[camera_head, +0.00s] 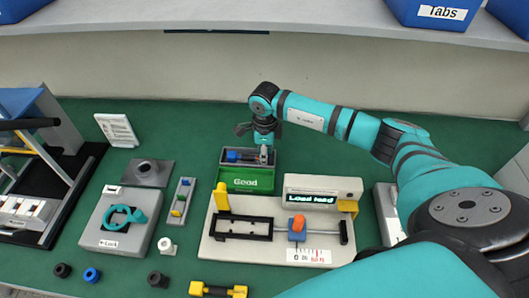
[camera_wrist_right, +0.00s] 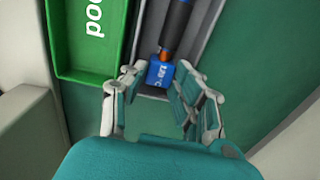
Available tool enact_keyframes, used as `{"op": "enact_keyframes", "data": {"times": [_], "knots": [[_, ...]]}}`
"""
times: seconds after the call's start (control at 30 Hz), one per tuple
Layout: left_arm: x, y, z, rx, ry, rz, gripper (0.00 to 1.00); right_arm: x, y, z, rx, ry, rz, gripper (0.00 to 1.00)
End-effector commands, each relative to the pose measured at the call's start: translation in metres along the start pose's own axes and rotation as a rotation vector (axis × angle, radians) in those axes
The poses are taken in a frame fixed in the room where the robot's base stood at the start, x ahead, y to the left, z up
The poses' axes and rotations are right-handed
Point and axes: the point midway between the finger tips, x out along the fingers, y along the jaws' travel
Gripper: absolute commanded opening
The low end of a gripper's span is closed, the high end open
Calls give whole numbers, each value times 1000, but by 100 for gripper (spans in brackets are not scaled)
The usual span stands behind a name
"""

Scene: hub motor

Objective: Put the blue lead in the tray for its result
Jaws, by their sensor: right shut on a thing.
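The blue lead (camera_head: 234,156) lies in the open tray with the green "Good" front (camera_head: 240,184) in the head view. In the right wrist view its near end is a blue block (camera_wrist_right: 160,73), with an orange band, a dark stretch and more blue beyond. My right gripper (camera_head: 264,146) points down over the tray's right part. In the wrist view its fingertips (camera_wrist_right: 160,82) are on either side of the blue block, and it is shut on the lead. The tray's green front (camera_wrist_right: 88,40) shows there too. My left gripper is not in view.
A test fixture (camera_head: 265,247) with a "Load lead" display (camera_head: 311,198) stands right in front of the tray. A grey box with a teal clamp (camera_head: 122,218) is at left. Several small connectors lie near the front edge. A shelf (camera_head: 200,14) with blue bins overhangs the back.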

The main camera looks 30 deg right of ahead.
Motion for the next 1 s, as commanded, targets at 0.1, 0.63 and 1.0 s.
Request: {"op": "enact_keyframes", "data": {"times": [0.1,0.63,1.0], "knots": [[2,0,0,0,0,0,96,2,0,0,0,-1,0,0],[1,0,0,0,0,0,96,1,0,0,0,0,0,56],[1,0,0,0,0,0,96,1,-1,0,1,-1,-2,56]]}}
